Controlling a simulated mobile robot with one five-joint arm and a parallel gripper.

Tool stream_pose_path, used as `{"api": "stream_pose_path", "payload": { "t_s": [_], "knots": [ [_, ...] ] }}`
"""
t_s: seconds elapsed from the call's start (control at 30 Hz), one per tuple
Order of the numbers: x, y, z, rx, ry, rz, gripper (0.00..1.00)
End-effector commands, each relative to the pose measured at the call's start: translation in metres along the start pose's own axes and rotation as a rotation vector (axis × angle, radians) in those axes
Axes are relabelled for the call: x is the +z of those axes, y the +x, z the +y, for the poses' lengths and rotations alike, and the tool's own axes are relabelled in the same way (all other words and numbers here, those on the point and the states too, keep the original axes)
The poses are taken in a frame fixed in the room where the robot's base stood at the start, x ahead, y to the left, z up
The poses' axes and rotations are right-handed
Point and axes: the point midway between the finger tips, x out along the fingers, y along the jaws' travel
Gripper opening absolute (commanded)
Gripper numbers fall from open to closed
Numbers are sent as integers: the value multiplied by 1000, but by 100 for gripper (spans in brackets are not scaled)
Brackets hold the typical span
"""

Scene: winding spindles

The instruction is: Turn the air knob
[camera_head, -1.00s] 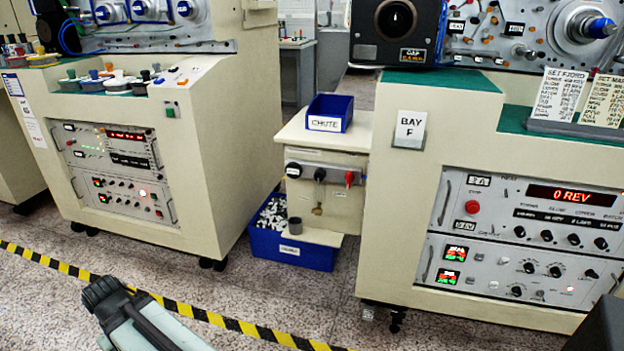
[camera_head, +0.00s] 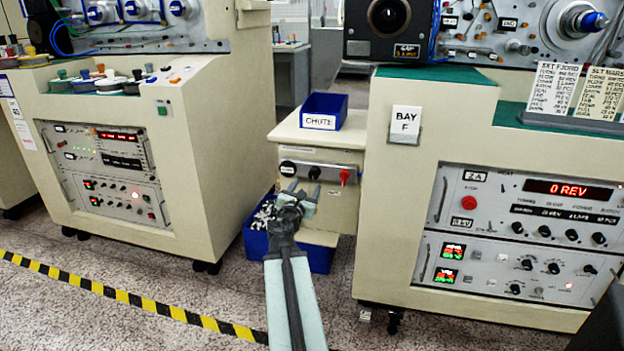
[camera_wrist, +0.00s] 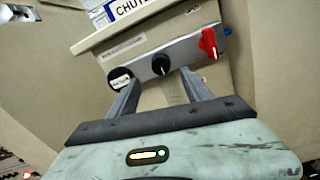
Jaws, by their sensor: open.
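A metal strip on the front of the small cream cabinet carries a black knob (camera_head: 314,173) and a red knob (camera_head: 345,176). In the wrist view the black knob (camera_wrist: 160,64) has a white pointer mark and shows between and just beyond my fingertips. The red knob (camera_wrist: 208,42) is to its right, and a dark round part with a white label (camera_wrist: 120,79) is at the left end. I cannot read which one is marked air. My gripper (camera_head: 305,186) is open and empty in front of the strip, its fingers (camera_wrist: 160,82) apart and pointing at it.
A blue CHUTE bin (camera_head: 326,112) stands on the cabinet top. A blue crate (camera_head: 320,258) of small parts sits below, partly hidden by my arm. Large cream consoles flank the cabinet left (camera_head: 215,150) and right (camera_head: 385,220). Striped tape (camera_head: 120,296) crosses the floor.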

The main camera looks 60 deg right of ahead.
Motion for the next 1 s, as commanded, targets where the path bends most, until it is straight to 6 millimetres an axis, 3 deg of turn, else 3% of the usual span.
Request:
{"api": "stream_pose_path", "payload": {
  "t_s": [0.17,0.4,0.7,0.73,0.93,1.0],
  "knots": [
    [0,21,-1,-1,3,1,57],
    [0,65,0,0,5,1,57],
    [0,73,0,2,6,2,57],
    [0,73,0,2,6,2,55],
    [0,72,0,2,6,2,0],
    [0,77,0,3,6,2,0]
  ]
}}
